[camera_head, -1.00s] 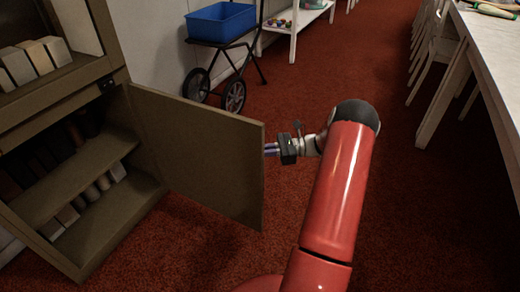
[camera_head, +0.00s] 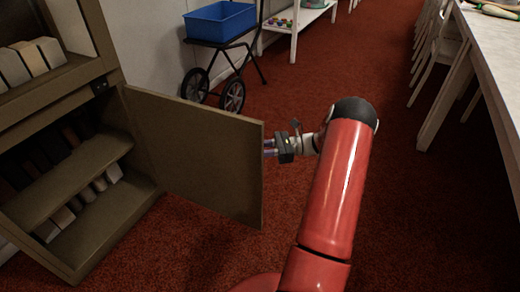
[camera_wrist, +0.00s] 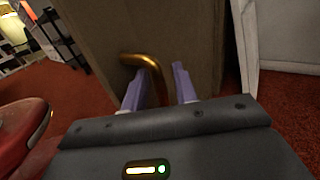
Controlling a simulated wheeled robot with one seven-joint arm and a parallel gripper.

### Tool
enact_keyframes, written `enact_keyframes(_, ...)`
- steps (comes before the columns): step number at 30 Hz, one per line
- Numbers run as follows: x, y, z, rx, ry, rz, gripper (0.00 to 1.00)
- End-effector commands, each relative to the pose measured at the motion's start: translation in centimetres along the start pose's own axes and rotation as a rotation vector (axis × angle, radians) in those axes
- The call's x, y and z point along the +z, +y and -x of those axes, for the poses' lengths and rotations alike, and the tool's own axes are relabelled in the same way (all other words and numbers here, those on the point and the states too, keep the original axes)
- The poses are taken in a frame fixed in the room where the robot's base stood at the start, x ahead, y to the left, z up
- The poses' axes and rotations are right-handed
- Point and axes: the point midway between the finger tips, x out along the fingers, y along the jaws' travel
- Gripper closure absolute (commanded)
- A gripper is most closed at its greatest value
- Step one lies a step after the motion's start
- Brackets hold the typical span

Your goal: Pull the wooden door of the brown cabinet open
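The brown cabinet (camera_head: 112,225) stands at the left in the head view, its lower compartment exposed. Its wooden door (camera_head: 205,160) stands swung wide out from the frame. My gripper (camera_head: 268,148) is at the door's free edge, its fingertips partly hidden behind it. In the wrist view, the brass handle (camera_wrist: 154,66) on the door (camera_wrist: 190,30) curves down between the purple fingers of my gripper (camera_wrist: 164,82). The fingers are apart, with a gap between the handle and the right finger. Whether the handle touches the left finger is unclear.
A cart with a blue bin (camera_head: 220,22) stands behind the door. A long white table (camera_head: 488,60) with white chairs (camera_head: 440,60) runs along the right. Red carpet (camera_head: 400,220) is clear between the door and table. The cabinet shelves (camera_head: 75,180) hold several blocks.

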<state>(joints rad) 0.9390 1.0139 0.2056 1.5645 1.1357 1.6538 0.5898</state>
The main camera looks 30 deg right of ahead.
Motion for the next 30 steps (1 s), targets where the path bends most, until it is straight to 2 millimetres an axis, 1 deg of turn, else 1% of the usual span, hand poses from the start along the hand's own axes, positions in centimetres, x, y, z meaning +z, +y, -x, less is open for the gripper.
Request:
enact_keyframes(4,0.0,0.0,0.2,-0.001,0.001,0.000,0.71)
enact_keyframes(7,-0.1,0.0,1.1,-0.003,0.001,0.000,0.71)
enact_keyframes(15,-0.1,0.0,5.6,-0.002,0.000,0.000,0.71)
enact_keyframes(18,-0.1,-0.1,6.8,-0.001,0.001,0.001,0.71)
enact_keyframes(23,-0.1,0.0,7.7,0.001,0.001,0.000,0.71)
enact_keyframes(30,0.0,0.0,7.7,0.001,0.000,-0.001,0.71)
